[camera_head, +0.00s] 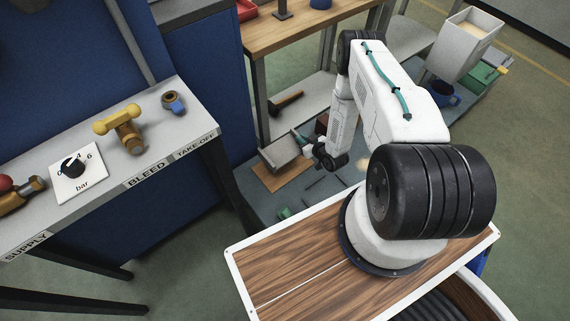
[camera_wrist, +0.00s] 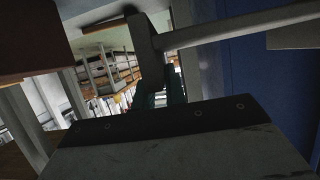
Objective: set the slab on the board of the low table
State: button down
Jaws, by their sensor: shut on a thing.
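The grey slab (camera_head: 280,152) is held tilted in the head view, above or against the brown board (camera_head: 291,185). I cannot tell if they touch. The board lies on the low table (camera_head: 337,203), a grey surface beyond my base. My gripper (camera_head: 302,143) is shut on the slab from its right side; its fingertips are small and partly hidden. In the wrist view, a large grey surface with a dark band fills the bottom, and I cannot tell surely what it is.
A hammer (camera_head: 287,101) lies on a shelf behind the slab. Thin dark rods (camera_head: 316,182) and a small green piece (camera_head: 284,213) lie on the low table. A labelled bench (camera_head: 100,165) is at left.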

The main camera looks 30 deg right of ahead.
jog(key=f, duration=0.9)
jog(key=shift+w+f, duration=0.25)
jog(key=shift+f, duration=0.1)
jog(key=c, duration=1.5)
grip_release()
jog(key=shift+o, duration=0.2)
